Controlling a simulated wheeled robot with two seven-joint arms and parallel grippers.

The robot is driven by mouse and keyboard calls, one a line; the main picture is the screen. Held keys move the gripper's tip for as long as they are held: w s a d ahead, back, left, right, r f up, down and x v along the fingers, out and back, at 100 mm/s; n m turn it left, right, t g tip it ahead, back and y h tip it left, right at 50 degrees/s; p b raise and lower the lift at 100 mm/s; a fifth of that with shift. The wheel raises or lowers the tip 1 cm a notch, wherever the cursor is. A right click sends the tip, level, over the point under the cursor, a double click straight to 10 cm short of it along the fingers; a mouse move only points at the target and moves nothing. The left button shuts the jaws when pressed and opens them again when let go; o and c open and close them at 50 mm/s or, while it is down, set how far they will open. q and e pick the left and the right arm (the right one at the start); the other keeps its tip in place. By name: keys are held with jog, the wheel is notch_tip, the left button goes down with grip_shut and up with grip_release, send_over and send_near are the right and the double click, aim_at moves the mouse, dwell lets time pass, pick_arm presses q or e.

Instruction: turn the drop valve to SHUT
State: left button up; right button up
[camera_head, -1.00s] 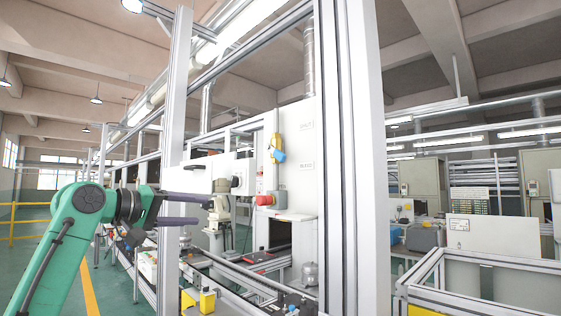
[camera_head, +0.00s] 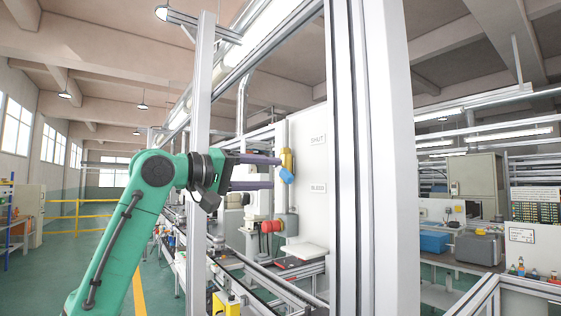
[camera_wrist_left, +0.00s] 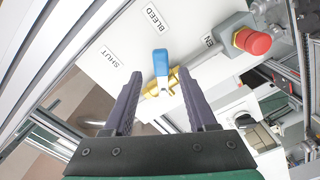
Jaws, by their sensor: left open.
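The drop valve has a yellow body (camera_head: 286,158) and a blue lever (camera_head: 286,176) on a white panel (camera_head: 307,215). In the left wrist view the lever (camera_wrist_left: 161,64) points roughly toward the BLEED label (camera_wrist_left: 153,17). The SHUT label (camera_wrist_left: 110,59) is to its left there, and a partly hidden label ending in "EN" (camera_wrist_left: 208,40) is to its right. My left gripper (camera_head: 276,173) is open, its dark fingers reaching the valve. In the left wrist view the lever lies between the fingers (camera_wrist_left: 159,76); contact cannot be told. My right gripper is not in view.
A red knob on a grey box (camera_wrist_left: 252,41) sits beside the valve; it also shows in the head view (camera_head: 270,226). An aluminium post (camera_head: 390,160) stands right of the panel, and another post (camera_head: 200,110) stands near my left wrist. A conveyor frame runs below.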

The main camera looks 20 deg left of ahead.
aim_at(282, 174)
pick_arm(q)
jog(key=p+x, duration=0.1)
jog(key=x, duration=0.4)
jog(key=shift+w+d+f, duration=0.15)
jog(key=shift+w, duration=0.1)
jog(key=shift+s+a, duration=0.4)
jog(key=shift+s, duration=0.05)
jog(key=shift+s+a, duration=0.15)
jog(key=shift+s, duration=0.05)
jog(key=shift+c, duration=0.6)
grip_shut()
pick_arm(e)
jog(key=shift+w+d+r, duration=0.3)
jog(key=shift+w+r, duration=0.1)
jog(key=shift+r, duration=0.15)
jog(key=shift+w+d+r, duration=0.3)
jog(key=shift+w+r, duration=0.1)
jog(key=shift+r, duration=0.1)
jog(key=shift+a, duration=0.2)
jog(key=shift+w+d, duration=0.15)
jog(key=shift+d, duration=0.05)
